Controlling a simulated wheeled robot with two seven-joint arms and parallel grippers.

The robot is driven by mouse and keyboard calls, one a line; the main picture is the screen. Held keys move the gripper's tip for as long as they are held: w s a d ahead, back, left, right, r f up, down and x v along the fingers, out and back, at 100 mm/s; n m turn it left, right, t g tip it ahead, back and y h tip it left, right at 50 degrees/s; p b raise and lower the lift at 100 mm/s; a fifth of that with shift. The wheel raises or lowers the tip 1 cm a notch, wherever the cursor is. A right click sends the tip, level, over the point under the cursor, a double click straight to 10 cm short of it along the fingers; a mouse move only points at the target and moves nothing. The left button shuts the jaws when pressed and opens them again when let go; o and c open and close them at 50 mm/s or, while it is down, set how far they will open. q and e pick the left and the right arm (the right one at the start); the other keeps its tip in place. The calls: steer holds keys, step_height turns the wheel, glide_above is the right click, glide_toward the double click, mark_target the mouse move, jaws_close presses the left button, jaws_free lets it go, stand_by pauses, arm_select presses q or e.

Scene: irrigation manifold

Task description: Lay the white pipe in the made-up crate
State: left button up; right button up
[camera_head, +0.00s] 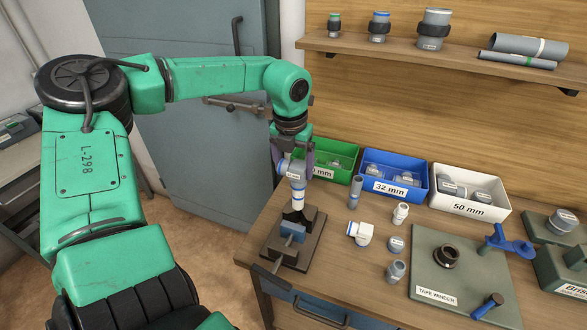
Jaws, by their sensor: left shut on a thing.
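My left gripper (292,163) reaches down over the left end of the bench. It is shut on an upright light grey and white pipe piece (298,196) with a blue band and a label. The lower end of this piece is just above or in a small bench vise (292,238) with a blue block; I cannot tell whether the vise grips it. A white elbow (360,233) and a white fitting (401,213) lie on the bench. No crate marked as made-up is discernible. My right gripper is not in view.
Green (336,172), blue 32 mm (394,190) and white 50 mm (469,210) bins line the bench back, holding fittings. A grey pipe (356,193) and grey fittings stand nearby. A tape winder (455,298) fills the right. A shelf (440,52) hangs above.

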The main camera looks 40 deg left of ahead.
mark_target(295, 162)
arm_select(q)
step_height(295, 162, up, 5)
steer(key=shift+r+p, duration=0.15)
steer(key=shift+p, duration=1.05)
steer(key=shift+c, duration=0.8)
